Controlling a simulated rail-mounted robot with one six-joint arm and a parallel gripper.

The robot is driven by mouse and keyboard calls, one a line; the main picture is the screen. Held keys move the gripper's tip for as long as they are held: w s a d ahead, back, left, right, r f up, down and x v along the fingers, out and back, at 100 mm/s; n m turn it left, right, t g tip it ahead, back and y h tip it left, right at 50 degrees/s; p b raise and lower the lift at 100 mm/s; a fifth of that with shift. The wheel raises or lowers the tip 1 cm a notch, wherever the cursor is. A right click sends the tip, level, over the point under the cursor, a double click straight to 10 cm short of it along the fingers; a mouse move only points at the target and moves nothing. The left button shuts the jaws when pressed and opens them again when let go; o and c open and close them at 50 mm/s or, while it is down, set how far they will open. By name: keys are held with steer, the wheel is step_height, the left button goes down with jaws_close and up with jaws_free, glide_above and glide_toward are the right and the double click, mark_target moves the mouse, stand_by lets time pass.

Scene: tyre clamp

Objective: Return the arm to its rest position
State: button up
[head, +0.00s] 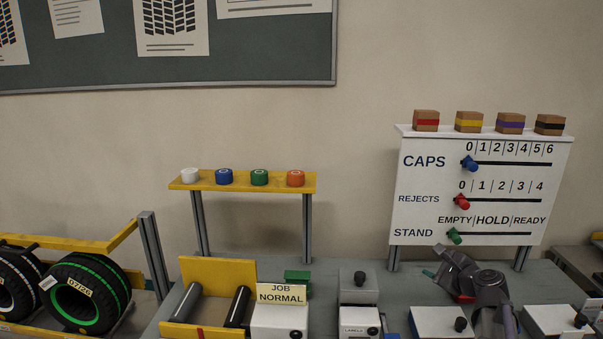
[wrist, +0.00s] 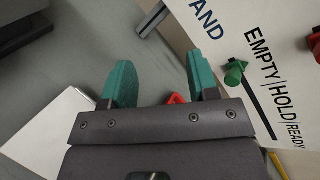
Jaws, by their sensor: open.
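My arm is low over the bench, in front of the white status board (head: 480,190) at the right of the head view. My gripper (wrist: 162,82) shows two teal fingers spread apart in the wrist view, with nothing held between them. In the head view a teal fingertip (head: 428,273) shows beside the board's lower left; the rest of the gripper is partly hidden by my arm. A small red thing (wrist: 176,99) shows beyond the gripper, between the fingers, mostly hidden. The board's green STAND knob (wrist: 235,71) is to the right of the fingers, apart from them.
The blue CAPS knob (head: 469,164) and red REJECTS knob (head: 461,201) sit near 0. A grey box (head: 358,287) and white boxes (head: 447,321) stand close to my arm. A yellow shelf (head: 243,181) holds several caps. Tyres (head: 86,294) lean at the left.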

steer(key=s+a+r+n+g+y+p, duration=0.1)
steer(key=s+a+n+g+p, duration=0.2)
steer(key=a+n, duration=0.3)
steer(key=s+a+r+n+g+p, duration=0.2)
steer(key=s+a+n+g+p, duration=0.15)
steer(key=a, duration=0.45)
steer(key=s+a+n+g+h+p, duration=0.2)
steer(key=s+n+g+p, duration=0.1)
steer(key=s+n, duration=0.3)
steer(key=s+a+r+n+g+h+p, duration=0.1)
steer(key=s+a+n+g+h+p, duration=0.2)
steer(key=s+n, duration=0.4)
steer(key=s+g+p, duration=0.1)
steer(key=s+p, duration=0.1)
steer(key=shift+s+a+r, duration=0.25)
steer(key=shift+s+a, duration=0.1)
